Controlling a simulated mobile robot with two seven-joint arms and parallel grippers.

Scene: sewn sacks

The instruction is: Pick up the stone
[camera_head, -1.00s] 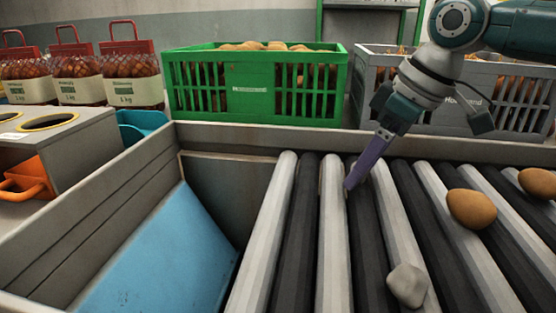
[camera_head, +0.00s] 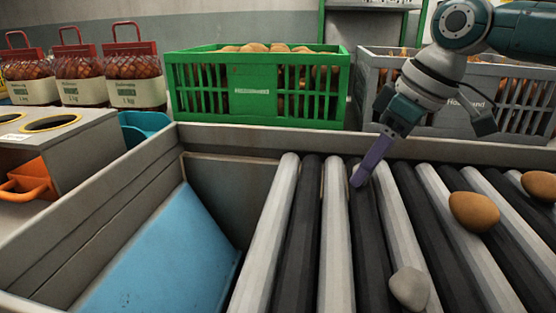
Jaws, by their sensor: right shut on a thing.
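A pale grey stone (camera_head: 409,288) lies on the rollers near the bottom of the view, apart from my grippers. My right gripper (camera_head: 361,177) reaches down from the upper right, its purple fingers pointing down and left over a dark roller. It is shut on a small pale grey piece (camera_head: 356,180), which looks like stone but is mostly hidden by the fingers. My left gripper is not in view.
Brown potatoes (camera_head: 474,211) lie on the rollers (camera_head: 283,220) at the right. A blue chute (camera_head: 165,255) is left of the rollers. A grey wall (camera_head: 300,138) runs behind, with a green crate (camera_head: 251,92) and a grey crate (camera_head: 462,119) beyond.

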